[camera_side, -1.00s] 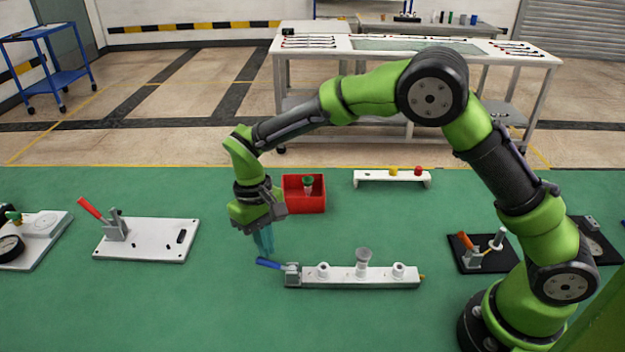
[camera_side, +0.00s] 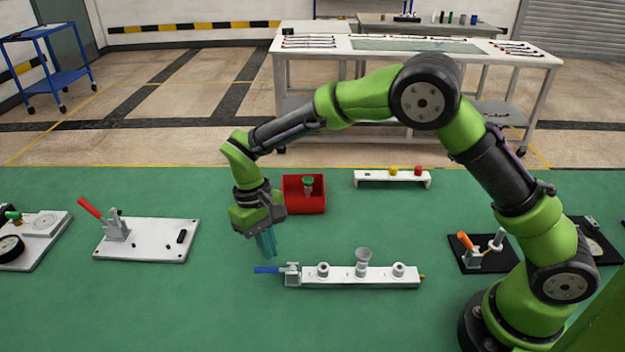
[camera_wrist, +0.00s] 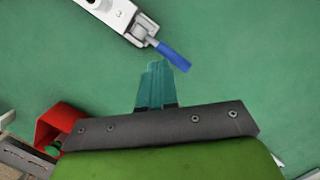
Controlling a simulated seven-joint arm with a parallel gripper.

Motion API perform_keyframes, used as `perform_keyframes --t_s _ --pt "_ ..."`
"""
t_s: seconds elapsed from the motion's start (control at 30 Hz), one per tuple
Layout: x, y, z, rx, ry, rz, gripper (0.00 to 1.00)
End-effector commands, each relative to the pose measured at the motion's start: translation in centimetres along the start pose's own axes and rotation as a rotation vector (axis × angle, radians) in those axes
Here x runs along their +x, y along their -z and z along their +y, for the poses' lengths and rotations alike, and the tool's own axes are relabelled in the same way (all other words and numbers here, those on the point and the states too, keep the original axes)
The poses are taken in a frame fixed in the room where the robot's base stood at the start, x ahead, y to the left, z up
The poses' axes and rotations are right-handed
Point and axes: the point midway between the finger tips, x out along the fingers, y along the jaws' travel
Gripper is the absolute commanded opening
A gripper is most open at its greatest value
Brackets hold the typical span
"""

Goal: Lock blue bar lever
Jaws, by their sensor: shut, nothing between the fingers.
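The white bar (camera_side: 345,279) lies on the green floor, with several upright fittings along its top. Its blue lever (camera_side: 267,269) sticks out to the left from a grey clamp (camera_side: 292,275) at the bar's left end and lies about level. The lever also shows in the wrist view (camera_wrist: 173,55). My gripper (camera_side: 267,254) points down just above and behind the lever, its teal fingers together and empty. In the wrist view the fingertips (camera_wrist: 155,66) are close to the lever, with a small gap visible between them.
A red bin (camera_side: 304,207) holding a green-topped part stands behind the bar. A white plate with a red-handled clamp (camera_side: 146,240) lies to the left. A black plate with an orange-handled clamp (camera_side: 484,255) lies to the right. Green floor in front of the bar is clear.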

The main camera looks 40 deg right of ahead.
Motion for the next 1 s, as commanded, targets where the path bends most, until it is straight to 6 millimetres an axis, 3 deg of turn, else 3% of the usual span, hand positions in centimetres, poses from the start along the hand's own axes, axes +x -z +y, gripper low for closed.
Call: perform_keyframes --t_s 0.27,0.47,0.57,0.8,1.0 --pt "0.0 0.0 0.1 0.0 0.0 0.0 0.0" --pt "-1.3 0.9 1.3 0.003 0.001 0.003 0.0" --pt "-2.7 1.9 2.6 0.005 0.001 0.003 0.0" --pt "-7.9 3.1 1.3 0.0 0.002 0.004 0.0" --pt "-10.5 3.8 0.7 0.0 -0.001 0.001 0.0"
